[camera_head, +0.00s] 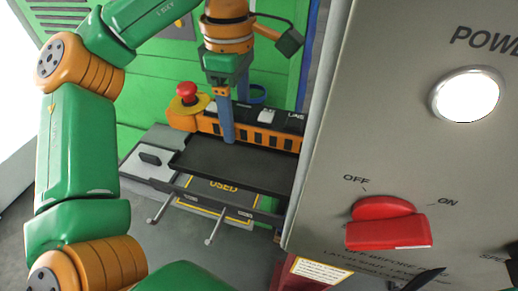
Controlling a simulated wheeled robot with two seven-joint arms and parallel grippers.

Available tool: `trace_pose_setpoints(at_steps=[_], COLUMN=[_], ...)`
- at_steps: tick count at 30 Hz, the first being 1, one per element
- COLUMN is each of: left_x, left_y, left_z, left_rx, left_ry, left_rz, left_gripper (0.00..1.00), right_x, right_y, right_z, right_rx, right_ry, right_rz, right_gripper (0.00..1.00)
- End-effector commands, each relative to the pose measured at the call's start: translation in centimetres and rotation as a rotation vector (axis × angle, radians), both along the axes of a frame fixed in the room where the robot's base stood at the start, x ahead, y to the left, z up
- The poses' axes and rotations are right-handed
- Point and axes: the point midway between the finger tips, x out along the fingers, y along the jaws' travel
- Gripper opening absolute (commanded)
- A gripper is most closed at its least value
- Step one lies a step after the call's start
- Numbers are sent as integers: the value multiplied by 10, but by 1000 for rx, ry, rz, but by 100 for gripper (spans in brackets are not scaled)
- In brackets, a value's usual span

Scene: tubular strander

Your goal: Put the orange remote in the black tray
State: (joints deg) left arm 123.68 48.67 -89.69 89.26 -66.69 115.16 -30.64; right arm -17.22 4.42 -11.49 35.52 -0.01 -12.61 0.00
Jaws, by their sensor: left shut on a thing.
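The orange remote (255,133) is a long orange body with black slots and a red mushroom button on a yellow base at its left end. My left gripper (228,135) comes down from above with its blue fingers shut on the remote near its middle. The remote is at the back edge of the black tray (235,168); I cannot tell whether it touches the tray or hangs just above it. The tray is shallow and its visible floor is bare. Its right end is hidden behind the grey panel. My right gripper is not in view.
A large grey control panel (400,150) with a red OFF/ON switch (388,222) and a white lamp (467,95) fills the right side. A grey plate (150,165) lies left of the tray. Two metal rods (214,228) stick out below its front. A green wall stands behind.

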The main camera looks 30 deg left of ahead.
Motion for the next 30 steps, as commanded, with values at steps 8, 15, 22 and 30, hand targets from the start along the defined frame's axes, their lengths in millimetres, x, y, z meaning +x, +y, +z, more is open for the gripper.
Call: trace_pose_setpoints(at_steps=[8,15,22,30], left_x=[-1,-1,0,-1], left_y=[1,0,0,0], left_z=[-57,-93,-95,-96], left_rx=[2,0,-1,0], left_ry=[4,1,0,1], left_rz=[3,3,3,3], left_gripper=[0,0,0,85], right_x=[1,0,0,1], right_y=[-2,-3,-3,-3], right_z=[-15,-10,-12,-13], right_rx=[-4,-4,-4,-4], right_ry=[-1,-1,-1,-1], right_rz=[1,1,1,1], right_gripper=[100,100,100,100])
